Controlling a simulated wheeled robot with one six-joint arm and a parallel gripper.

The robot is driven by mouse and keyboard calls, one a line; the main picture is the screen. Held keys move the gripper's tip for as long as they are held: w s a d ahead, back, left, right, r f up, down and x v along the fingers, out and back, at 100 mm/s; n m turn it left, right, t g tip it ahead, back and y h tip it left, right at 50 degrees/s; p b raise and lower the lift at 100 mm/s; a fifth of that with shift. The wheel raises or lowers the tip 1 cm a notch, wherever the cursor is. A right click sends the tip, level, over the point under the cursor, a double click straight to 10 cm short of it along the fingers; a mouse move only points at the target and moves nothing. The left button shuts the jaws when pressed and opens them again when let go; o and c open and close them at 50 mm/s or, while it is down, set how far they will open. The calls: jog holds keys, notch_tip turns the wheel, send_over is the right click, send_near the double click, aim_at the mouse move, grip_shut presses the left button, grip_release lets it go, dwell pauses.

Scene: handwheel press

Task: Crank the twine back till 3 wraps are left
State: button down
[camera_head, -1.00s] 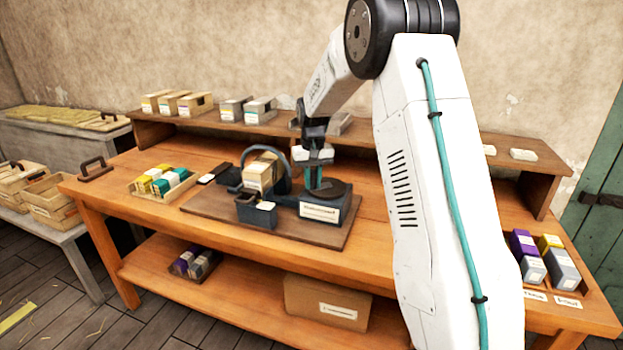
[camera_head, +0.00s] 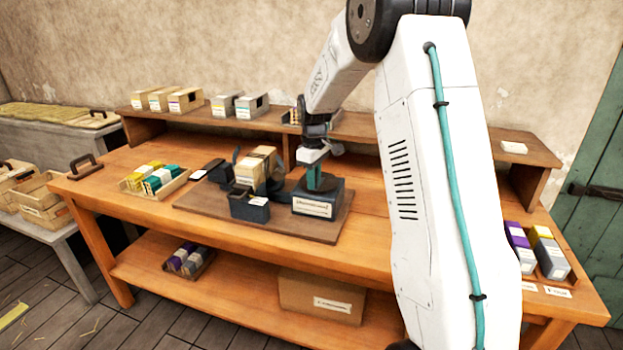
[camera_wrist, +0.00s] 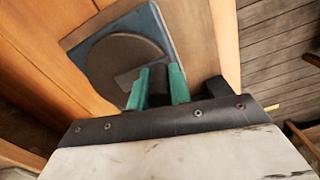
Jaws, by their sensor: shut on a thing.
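The press stands on a dark board (camera_head: 335,226) on the wooden bench. Its dark base box (camera_head: 330,203) with a white label carries a round dark disc, which shows in the wrist view (camera_wrist: 108,58) with a grey crank arm (camera_wrist: 128,78) on it. A tan block (camera_head: 256,165) sits upright in the dark frame to the left. Twine wraps are too small to count. My gripper (camera_head: 316,180) points down over the disc. Its teal fingers (camera_wrist: 158,88) are shut on a dark upright crank handle, mostly hidden between them.
A tray (camera_head: 135,192) of yellow, white and teal blocks lies left of the board. Several boxes (camera_head: 168,101) stand on the back shelf. Purple, yellow and grey blocks (camera_head: 552,260) stand at the right end. The bench front is clear.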

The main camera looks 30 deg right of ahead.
jog(key=shift+s+n, duration=0.1)
jog(key=shift+n, duration=0.2)
jog(key=c, duration=1.3)
grip_release()
jog(key=shift+r, duration=0.1)
notch_tip(320, 180, up, 8)
jog(key=shift+f, duration=0.15)
